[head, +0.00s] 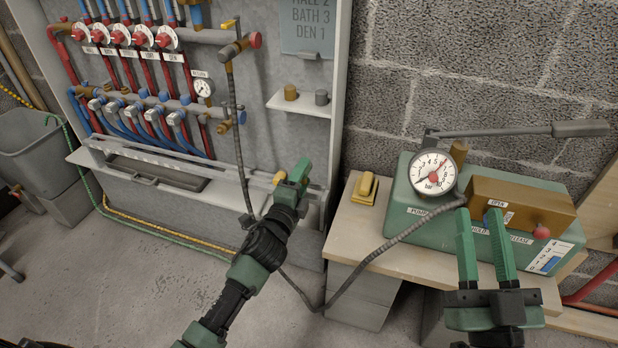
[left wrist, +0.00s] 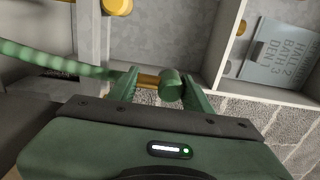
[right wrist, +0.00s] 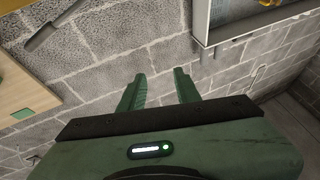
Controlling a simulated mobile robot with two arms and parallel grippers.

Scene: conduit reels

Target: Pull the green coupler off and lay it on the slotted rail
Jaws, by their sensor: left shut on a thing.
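My left gripper (head: 291,172) is in front of the lower right part of the wall cabinet. In the left wrist view (left wrist: 160,85) its fingers are shut on the green coupler (left wrist: 172,87), a short green cylinder with brass beside it. In the head view the coupler is mostly hidden by the fingers; a yellowish brass bit (head: 279,178) shows at their left. The pale slotted rail (head: 222,174) runs along the cabinet's lower ledge, left of this gripper. My right gripper (head: 483,217) is open and empty in front of the pump; it also shows in the right wrist view (right wrist: 160,85).
The green pump box (head: 410,200) with a gauge (head: 433,172) stands on a wooden bench (head: 350,222) at right. A dark hose (head: 375,255) loops down from it. A small shelf (head: 300,103) with two caps is above the left gripper. A grey bin (head: 35,150) stands far left.

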